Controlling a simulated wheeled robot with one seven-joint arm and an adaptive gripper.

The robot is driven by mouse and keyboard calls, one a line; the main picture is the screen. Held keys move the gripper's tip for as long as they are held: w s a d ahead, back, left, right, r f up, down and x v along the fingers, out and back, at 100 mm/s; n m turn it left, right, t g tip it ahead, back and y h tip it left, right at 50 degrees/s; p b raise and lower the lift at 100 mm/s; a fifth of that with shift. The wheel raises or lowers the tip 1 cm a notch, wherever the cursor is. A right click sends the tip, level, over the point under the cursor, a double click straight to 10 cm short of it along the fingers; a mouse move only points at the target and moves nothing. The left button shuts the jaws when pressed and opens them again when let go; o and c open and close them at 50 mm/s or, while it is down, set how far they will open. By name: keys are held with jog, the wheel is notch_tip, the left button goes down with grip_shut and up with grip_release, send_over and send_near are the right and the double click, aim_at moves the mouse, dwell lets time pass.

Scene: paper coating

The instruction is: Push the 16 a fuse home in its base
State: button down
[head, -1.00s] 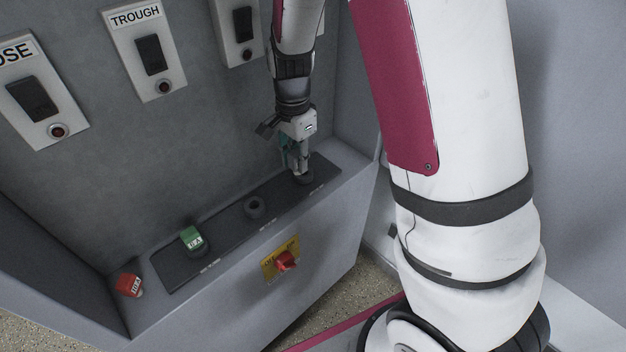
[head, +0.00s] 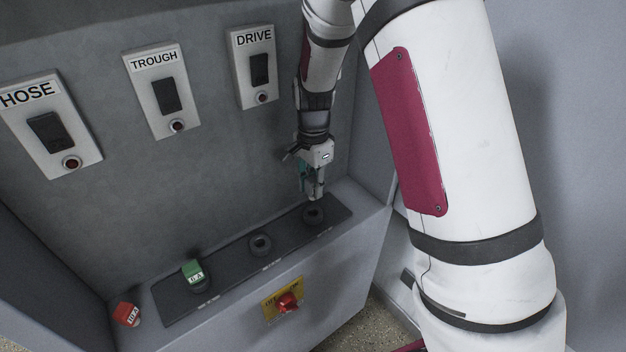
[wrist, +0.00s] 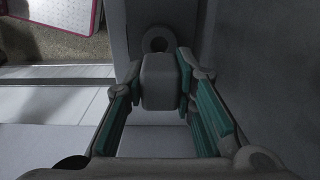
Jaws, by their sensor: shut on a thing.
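My gripper (head: 313,194) is shut on a grey block, which I take to be the 16 A fuse (wrist: 160,82); the wrist view shows it between the teal-padded fingers. Its marking cannot be read. In the head view the fingertips hang just above the right-hand fuse base (head: 314,215), a dark round socket on the black strip (head: 225,276). The socket's opening shows, with the fuse apart from it. A ring-shaped base (wrist: 158,39) also shows beyond the fuse in the wrist view.
A green fuse (head: 192,271) sits in the left base, and the middle base (head: 260,244) is empty. A red fuse (head: 126,314) lies at the ledge's left end. A red switch (head: 288,303) is on the front face. HOSE, TROUGH and DRIVE panels (head: 254,66) line the back wall.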

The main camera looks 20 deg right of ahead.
jog(key=shift+f+b, duration=0.65)
jog(key=shift+f, duration=1.5)
jog(key=shift+f+b, duration=0.45)
jog(key=shift+f, duration=1.05)
jog(key=c, duration=1.2)
grip_release()
jog(key=shift+c, duration=0.2)
notch_tip(320, 180, up, 11)
jog(key=shift+r, duration=0.5)
